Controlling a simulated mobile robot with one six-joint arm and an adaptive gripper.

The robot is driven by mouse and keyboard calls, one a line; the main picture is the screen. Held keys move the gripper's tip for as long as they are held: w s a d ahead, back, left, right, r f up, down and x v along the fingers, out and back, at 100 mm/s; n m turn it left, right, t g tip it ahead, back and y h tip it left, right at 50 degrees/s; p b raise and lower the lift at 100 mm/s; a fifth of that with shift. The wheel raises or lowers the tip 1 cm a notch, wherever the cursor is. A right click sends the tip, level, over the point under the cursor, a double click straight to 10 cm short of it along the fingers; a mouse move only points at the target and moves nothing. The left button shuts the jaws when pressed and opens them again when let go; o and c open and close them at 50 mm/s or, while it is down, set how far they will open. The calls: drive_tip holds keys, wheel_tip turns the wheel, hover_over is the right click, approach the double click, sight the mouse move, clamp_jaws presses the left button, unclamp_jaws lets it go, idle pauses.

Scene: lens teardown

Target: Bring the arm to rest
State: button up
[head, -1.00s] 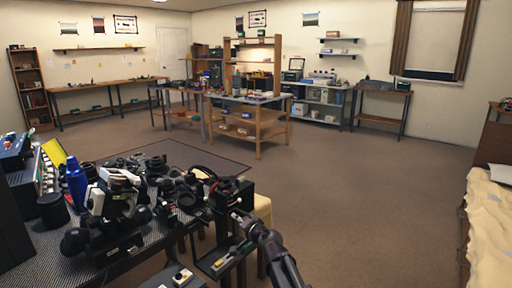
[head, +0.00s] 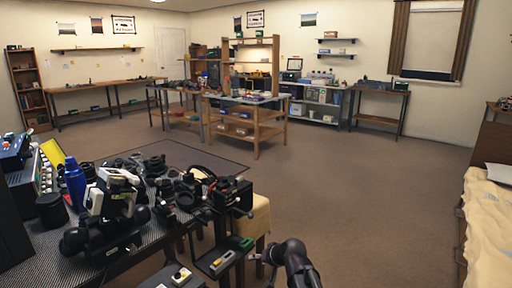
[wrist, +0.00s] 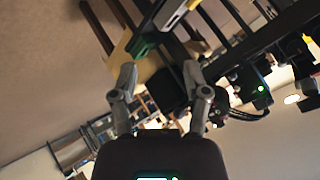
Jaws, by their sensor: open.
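My gripper (head: 262,263) is off the right end of the cluttered bench in the head view, low in the picture and apart from the black stand there. In the wrist view its two grey fingers (wrist: 159,82) are spread with nothing held between them. My arm comes up from the bottom edge of the head view. The wrist picture is tilted and shows the bench's end beyond the fingers.
The bench (head: 112,262) carries a blue bottle (head: 75,184), black lens parts and a microscope-like device. A black stand (head: 232,196) and a low shelf with a green-and-grey item (head: 222,262) are at its right end. Open carpet (head: 370,200) lies right, before a bed (head: 490,235).

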drive_tip(key=s+d+f+g+h+p, duration=0.1)
drive_tip(key=s+d+f+g+h, duration=0.15)
drive_tip(key=s+d, duration=0.55)
drive_tip(key=s+d+f+g+h, duration=0.2)
drive_tip(key=s+d+g+h, duration=0.2)
drive_tip(key=s+d, duration=0.35)
wheel_tip(320, 180, up, 26)
drive_tip(key=p, duration=2.6)
drive_tip(key=shift+d, duration=0.25)
